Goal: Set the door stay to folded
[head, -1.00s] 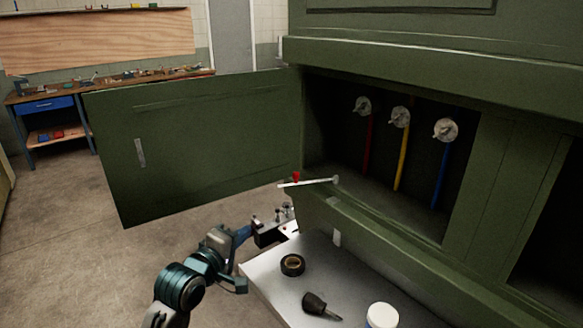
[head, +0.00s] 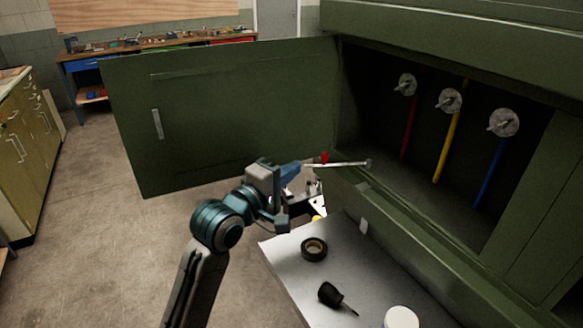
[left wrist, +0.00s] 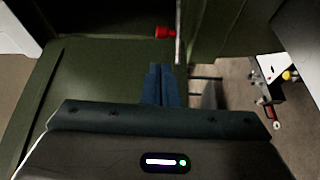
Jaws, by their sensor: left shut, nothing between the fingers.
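The door stay (head: 343,164) is a thin pale bar with a red knob (head: 324,158), lying roughly level between the open green door (head: 225,115) and the compartment's lower sill. In the left wrist view the red knob (left wrist: 165,32) and the stay (left wrist: 179,40), seen nearly end-on, lie just beyond the fingertips. My left gripper (head: 298,168) has its blue fingers together, empty, close to the stay's door-side end; in the left wrist view the fingers (left wrist: 161,70) point at the knob. I cannot tell whether they touch the stay. My right gripper does not show.
The compartment holds three round fittings (head: 449,101) with red, yellow and blue lines. A grey tray top (head: 300,275) below bears black tape (head: 314,248), a dark-handled tool (head: 331,294) and a white tub (head: 401,318). A yellow-green cabinet (head: 30,150) stands left. Open floor lies left of my arm.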

